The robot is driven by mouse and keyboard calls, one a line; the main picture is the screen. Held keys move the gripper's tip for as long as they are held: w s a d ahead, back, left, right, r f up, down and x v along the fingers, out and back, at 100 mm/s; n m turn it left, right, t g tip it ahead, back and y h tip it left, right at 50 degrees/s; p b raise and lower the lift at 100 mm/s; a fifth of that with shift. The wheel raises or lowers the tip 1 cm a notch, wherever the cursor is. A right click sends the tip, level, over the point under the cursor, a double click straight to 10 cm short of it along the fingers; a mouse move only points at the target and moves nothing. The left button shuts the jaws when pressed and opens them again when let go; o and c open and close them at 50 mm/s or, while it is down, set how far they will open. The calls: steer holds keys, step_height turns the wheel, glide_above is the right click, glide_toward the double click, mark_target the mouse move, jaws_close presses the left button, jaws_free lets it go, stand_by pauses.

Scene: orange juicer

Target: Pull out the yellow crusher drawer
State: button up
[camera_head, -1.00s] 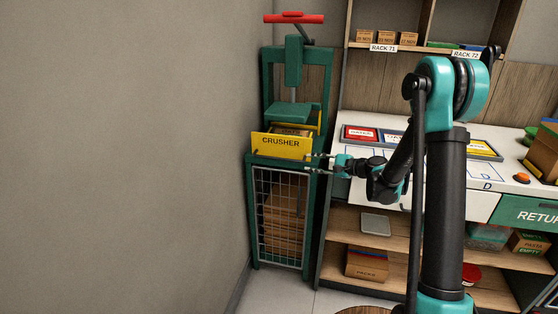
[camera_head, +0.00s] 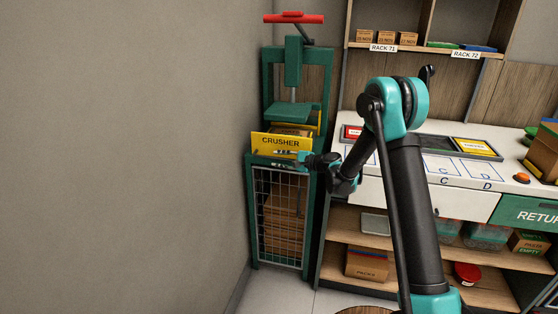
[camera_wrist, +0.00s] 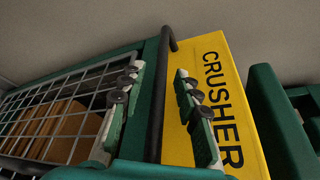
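The yellow crusher drawer (camera_head: 270,140) has a yellow front marked CRUSHER and sits in the green press frame, below the press plate. Its lettered front also shows in the wrist view (camera_wrist: 225,80). A dark bar handle (camera_wrist: 157,100) runs along the drawer front in the wrist view. My gripper (camera_head: 284,153) is at the lower front of the drawer in the head view. In the wrist view my gripper (camera_wrist: 156,85) is open, with one finger on each side of the bar. The fingers look apart from the bar; contact cannot be told.
The green press (camera_head: 293,75) has a red top handle (camera_head: 293,18). Below the drawer is a wire-mesh cage (camera_head: 270,230) with cardboard boxes inside. A grey wall stands close on the left. A white worktop (camera_head: 440,150) with trays and shelves below is on the right.

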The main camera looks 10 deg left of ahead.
steer(key=shift+a, duration=0.15)
steer(key=shift+c, duration=0.2)
jaws_close()
stand_by(0.3)
